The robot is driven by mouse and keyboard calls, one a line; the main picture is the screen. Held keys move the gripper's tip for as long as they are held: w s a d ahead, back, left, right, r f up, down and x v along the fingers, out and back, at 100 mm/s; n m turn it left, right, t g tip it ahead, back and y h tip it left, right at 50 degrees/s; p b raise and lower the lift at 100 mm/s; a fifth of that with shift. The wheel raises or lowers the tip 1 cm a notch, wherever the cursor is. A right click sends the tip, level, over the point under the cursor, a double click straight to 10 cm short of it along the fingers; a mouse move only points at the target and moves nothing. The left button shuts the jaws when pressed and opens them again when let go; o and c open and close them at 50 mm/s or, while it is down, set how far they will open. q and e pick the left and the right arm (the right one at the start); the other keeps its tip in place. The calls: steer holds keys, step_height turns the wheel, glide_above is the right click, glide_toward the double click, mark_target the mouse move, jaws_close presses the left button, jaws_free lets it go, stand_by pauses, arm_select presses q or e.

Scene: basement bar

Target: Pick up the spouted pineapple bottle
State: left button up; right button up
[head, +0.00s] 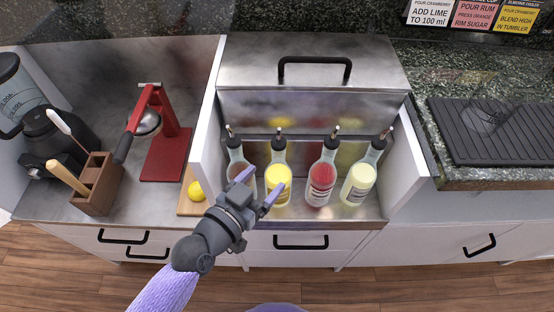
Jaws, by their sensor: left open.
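Several spouted bottles stand upright in a row in an open metal bin. They are a dark brownish one (236,159), a bright yellow one (278,172), a red one (322,174) and a pale yellow one (357,182). Their labels are too small to read, so I cannot tell for sure which yellow one is pineapple. My left gripper (259,184) is open and empty, in front of the brownish and bright yellow bottles. One fingertip overlaps the brownish bottle and the other overlaps the bright yellow one; contact is unclear. My right gripper is not in view.
White side panels (208,157) and a raised metal lid (313,62) bound the bin. Left are a lemon (195,191) on a board, a red press (164,150) and a wooden tool holder (97,185). A black mat (500,140) lies right.

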mark_target(283, 155)
arm_select(q)
steer(key=b+x, duration=0.1)
steer(key=x, duration=0.1)
steer(key=b+x, duration=0.1)
steer(key=x, duration=0.5)
steer(key=shift+w+a+f+b, duration=0.15)
steer(key=shift+w+f+b, duration=0.1)
steer(key=shift+w+b, duration=0.15)
steer(key=c, duration=0.4)
jaws_close()
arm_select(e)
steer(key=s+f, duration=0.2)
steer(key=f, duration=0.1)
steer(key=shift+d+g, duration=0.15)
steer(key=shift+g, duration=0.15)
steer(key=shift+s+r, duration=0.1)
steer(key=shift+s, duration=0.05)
arm_select(q)
steer(key=shift+r, duration=0.1)
